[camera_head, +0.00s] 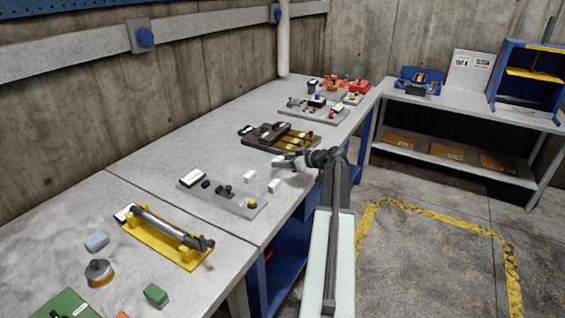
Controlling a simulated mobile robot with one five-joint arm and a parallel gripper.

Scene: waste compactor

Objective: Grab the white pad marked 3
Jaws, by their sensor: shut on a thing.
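My gripper (284,161) is at the end of my arm, over the right edge of the long grey bench, beside the grey panel. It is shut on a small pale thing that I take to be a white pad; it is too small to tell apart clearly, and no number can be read. Two other small white pads lie on the bench below it, one nearer the panel (250,177) and one nearer the edge (273,186). I cannot read their markings.
A grey panel with knobs (222,198) lies left of the pads. A dark and yellow fixture (280,137) stands just behind my gripper. A yellow stand with a metal rod (165,237) is at the front. Concrete floor (430,260) is clear on the right.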

